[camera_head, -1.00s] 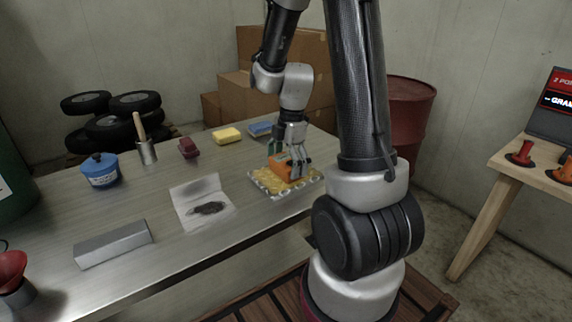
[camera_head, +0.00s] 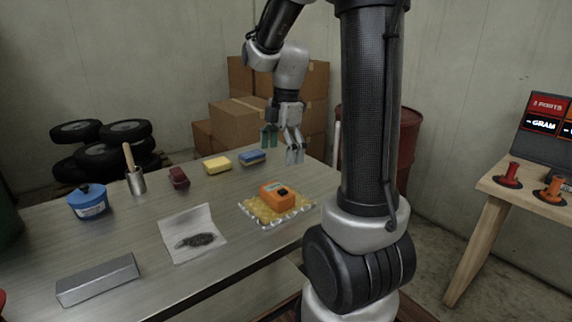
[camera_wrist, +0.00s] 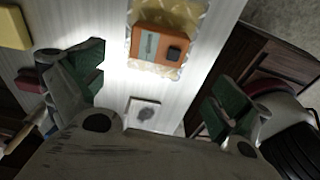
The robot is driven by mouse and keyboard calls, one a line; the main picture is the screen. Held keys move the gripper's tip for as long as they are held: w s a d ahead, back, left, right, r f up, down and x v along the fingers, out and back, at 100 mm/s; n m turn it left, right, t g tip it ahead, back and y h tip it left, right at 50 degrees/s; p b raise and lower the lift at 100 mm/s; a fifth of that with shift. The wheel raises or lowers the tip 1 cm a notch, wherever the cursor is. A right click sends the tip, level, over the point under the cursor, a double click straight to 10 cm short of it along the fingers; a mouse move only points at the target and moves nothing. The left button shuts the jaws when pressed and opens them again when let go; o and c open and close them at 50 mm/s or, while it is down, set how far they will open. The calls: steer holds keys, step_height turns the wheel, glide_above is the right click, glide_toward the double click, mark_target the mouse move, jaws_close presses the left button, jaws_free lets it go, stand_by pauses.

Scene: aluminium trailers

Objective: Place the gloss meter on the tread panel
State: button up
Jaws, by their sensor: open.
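The orange gloss meter (camera_head: 278,196) rests flat on the yellowish, patterned tread panel (camera_head: 254,212) on the table. In the wrist view the gloss meter (camera_wrist: 160,46) shows its grey strip and a dark square, with the tread panel (camera_wrist: 133,68) around it. My gripper (camera_head: 281,150) is open and empty above the table, behind and higher than the gloss meter, apart from it. In the wrist view its green-padded fingers (camera_wrist: 165,78) are spread wide with nothing between them.

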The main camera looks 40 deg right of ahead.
steer(key=s+a+r+m+t, duration=0.2)
steer(key=s+r+m, duration=0.1)
steer(key=s+m, duration=0.5)
steer(key=s+a+r+m+t+h, duration=0.1)
steer(key=s+a+r+m+t, duration=0.1)
steer(key=s+m, duration=0.6)
steer(key=shift+a+r+m, duration=0.15)
steer(key=shift+r+m, duration=0.65)
steer(key=shift+m, duration=0.1)
steer(key=shift+c, duration=0.4)
